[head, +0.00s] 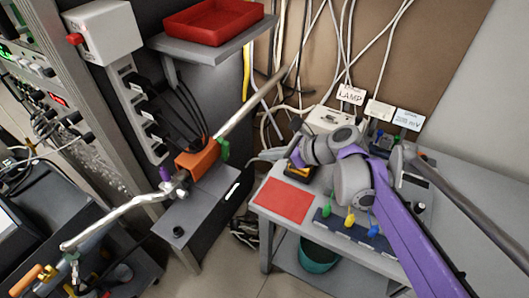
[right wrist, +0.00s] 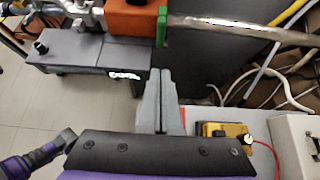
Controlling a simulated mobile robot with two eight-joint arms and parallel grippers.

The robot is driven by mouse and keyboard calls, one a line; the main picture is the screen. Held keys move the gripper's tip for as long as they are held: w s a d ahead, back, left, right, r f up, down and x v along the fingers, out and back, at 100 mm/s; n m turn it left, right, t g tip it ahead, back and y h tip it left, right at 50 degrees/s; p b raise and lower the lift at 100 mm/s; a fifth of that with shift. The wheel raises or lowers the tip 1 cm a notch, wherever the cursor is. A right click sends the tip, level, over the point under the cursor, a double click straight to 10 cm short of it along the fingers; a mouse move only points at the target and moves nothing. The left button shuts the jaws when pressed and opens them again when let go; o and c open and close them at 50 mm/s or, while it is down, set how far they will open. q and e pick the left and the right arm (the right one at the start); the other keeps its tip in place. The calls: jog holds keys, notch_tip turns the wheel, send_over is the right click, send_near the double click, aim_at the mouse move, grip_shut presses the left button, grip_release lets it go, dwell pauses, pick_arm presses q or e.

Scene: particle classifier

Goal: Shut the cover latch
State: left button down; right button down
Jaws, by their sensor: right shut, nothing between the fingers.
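An orange block (head: 197,158) sits on the metal pipe, with a green piece (head: 223,149) at its right end; I take this green piece to be the latch but cannot be sure. The right wrist view also shows the orange block (right wrist: 133,17) and the green piece (right wrist: 161,26), upright by the pipe. My right gripper (right wrist: 159,76) is shut and empty, its fingertips pointing toward the green piece and apart from it in the picture. In the head view my right arm reaches in from the right, and its wrist hides part of the bench. My left gripper is not in view.
The grey box (head: 205,205) stands below the pipe. A yellow box (right wrist: 222,130) lies right of my right gripper. The bench holds a red mat (head: 283,200) and colored knobs. A red tray (head: 212,20) sits on the shelf above. Loose cables hang at the back.

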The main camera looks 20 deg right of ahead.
aim_at(228, 150)
jog(key=x, duration=0.3)
jog(key=r+x, duration=0.1)
jog(key=x, duration=0.5)
jog(key=shift+w+a+r, duration=0.25)
jog(key=shift+w+a, duration=0.25)
jog(key=shift+w+a+r, duration=0.1)
jog(key=shift+w+a, duration=0.25)
jog(key=shift+w, duration=0.15)
jog(key=shift+r, duration=0.1)
